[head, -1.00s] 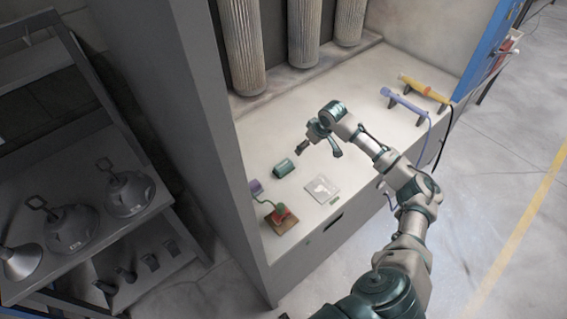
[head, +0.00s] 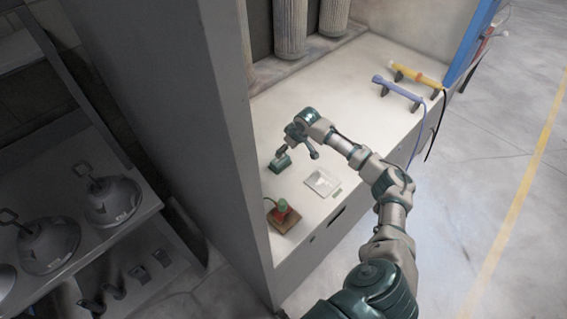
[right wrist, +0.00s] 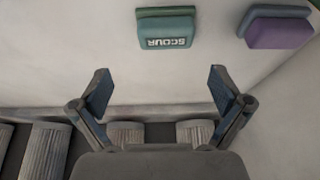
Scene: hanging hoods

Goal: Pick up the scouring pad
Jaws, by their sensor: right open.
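The scouring pad is a green block marked SCOUR (right wrist: 166,30), seen at the top middle of the right wrist view. In the head view the pad (head: 279,163) lies on the pale bench near the cabinet's left wall, partly covered by my gripper. My right gripper (right wrist: 160,78) is open and empty. Its two fingers stand apart below the pad in the wrist view, with a gap between fingertips and pad. In the head view the right gripper (head: 297,153) hangs close to the pad. My left gripper is not in view.
A purple block (right wrist: 278,32) lies beside the pad in the wrist view. A flat pale square item (head: 322,183) and a red-and-green item on a brown base (head: 284,213) sit nearby. Ribbed columns (head: 290,30) stand behind. Blue (head: 397,89) and yellow (head: 418,75) tools lie at right.

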